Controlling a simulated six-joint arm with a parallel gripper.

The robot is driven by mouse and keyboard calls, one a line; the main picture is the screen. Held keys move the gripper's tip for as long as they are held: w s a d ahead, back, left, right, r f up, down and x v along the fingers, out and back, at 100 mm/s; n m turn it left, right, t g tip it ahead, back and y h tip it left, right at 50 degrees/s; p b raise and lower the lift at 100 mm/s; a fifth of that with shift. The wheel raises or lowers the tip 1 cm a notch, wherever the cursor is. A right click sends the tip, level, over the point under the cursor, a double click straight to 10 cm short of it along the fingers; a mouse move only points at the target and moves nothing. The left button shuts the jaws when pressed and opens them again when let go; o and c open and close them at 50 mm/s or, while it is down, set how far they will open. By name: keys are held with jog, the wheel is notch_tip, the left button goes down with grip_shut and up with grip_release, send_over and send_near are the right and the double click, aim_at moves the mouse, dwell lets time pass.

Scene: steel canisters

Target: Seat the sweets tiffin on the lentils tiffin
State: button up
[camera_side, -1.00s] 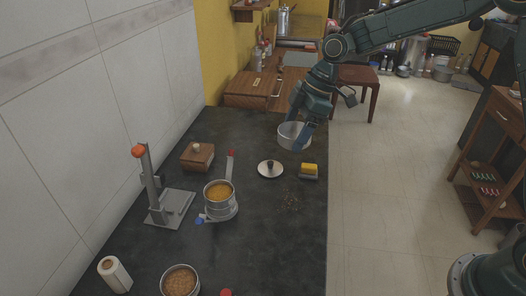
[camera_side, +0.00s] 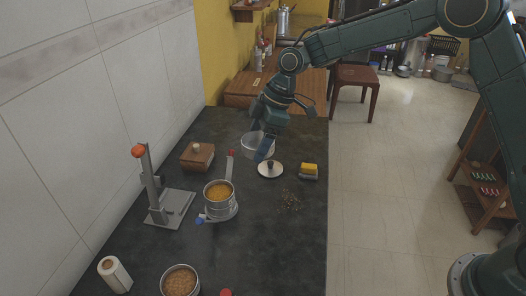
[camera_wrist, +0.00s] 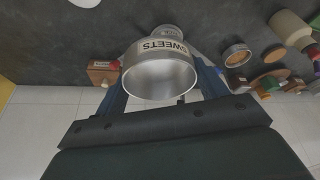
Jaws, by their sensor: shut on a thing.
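The sweets tiffin (camera_side: 252,140) is a shiny steel open bowl. It hangs in my gripper (camera_side: 263,148) above the dark counter, behind and to the right of the lentils tiffin (camera_side: 219,187). In the wrist view the sweets tiffin (camera_wrist: 160,80) sits between the two blue fingers, its "SWEETS" label upside down and its inside looking empty. The lentils tiffin is a steel canister with orange-yellow contents. It stands upright on the counter, apart from the sweets tiffin, with a red-tipped upright strip behind it and a blue piece at its lower left.
A steel lid (camera_side: 270,170) and yellow sponge (camera_side: 309,170) lie to the right. A wooden box (camera_side: 197,156) and a metal stand with an orange knob (camera_side: 139,151) are left. A brown-filled tiffin (camera_side: 180,281) and white roll (camera_side: 114,274) are in front. The right-front counter is mostly clear.

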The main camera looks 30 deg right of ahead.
jog(key=w+a+f, duration=0.3)
jog(key=a+f, duration=0.1)
jog(key=a, duration=0.6)
jog(key=shift+a, duration=0.2)
jog(key=shift+f, duration=0.1)
jog(key=shift+f, duration=2.55)
jog(key=shift+f, duration=0.7)
dwell(0.5)
jog(key=o, duration=1.1)
jog(key=shift+c, duration=0.2)
jog(key=shift+o, duration=0.3)
jog(key=shift+r, duration=0.15)
jog(key=shift+r, duration=2.9)
